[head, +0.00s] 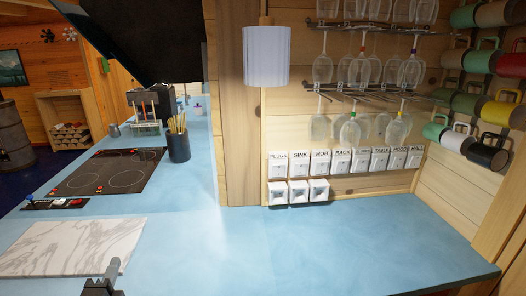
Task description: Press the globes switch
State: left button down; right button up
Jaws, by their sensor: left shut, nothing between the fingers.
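A row of white wall switches (342,162) is fixed to the wooden wall above the blue counter, with a label over each. I can read PLUGS, SINK, HOB, RACK, TABLE, MOOD and HALL or similar. The label over the switch between RACK and TABLE (362,161) is too small to read, so I cannot confirm which switch is the globes one. My right gripper is not in view.
Three white sockets (299,193) sit below the row's left end. Glasses hang on racks (365,90) above, with mugs (486,110) at right. A white lamp (266,56) hangs left of them. The marble board (70,247) and hob (112,172) are at left. The counter (345,245) below the switches is clear.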

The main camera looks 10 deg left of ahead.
aim_at(361, 163)
jog(key=z, duration=0.85)
jog(key=i, duration=0.75)
jog(key=z, duration=0.75)
jog(key=i, duration=0.5)
